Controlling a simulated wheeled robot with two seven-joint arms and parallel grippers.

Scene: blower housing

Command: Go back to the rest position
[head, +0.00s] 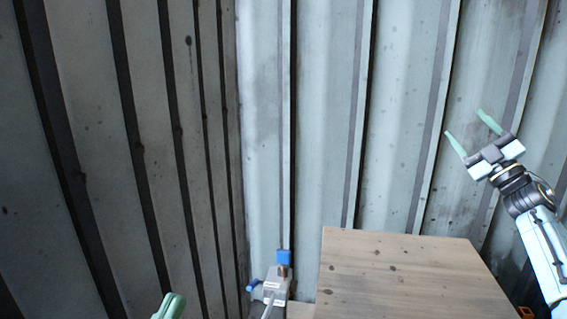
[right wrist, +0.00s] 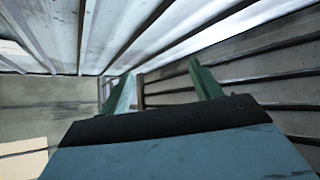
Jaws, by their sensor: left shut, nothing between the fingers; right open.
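My right gripper (head: 468,134) is raised at the right of the head view, in front of the corrugated wall and above the level of the wooden table. Its two green fingers are spread apart with nothing between them. The fingers also show in the right wrist view (right wrist: 163,85), open and empty. My left gripper (head: 172,306) shows only as green fingertips at the bottom edge of the head view. Its fingertips are together and hold nothing visible. The rest of the left arm is out of the picture.
A wooden table or box top (head: 410,275) stands at the lower right. A grey device with blue parts (head: 273,285) is just left of it. Corrugated metal walls (head: 310,120) meet in a corner behind. A small orange item (head: 525,312) is at the bottom right.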

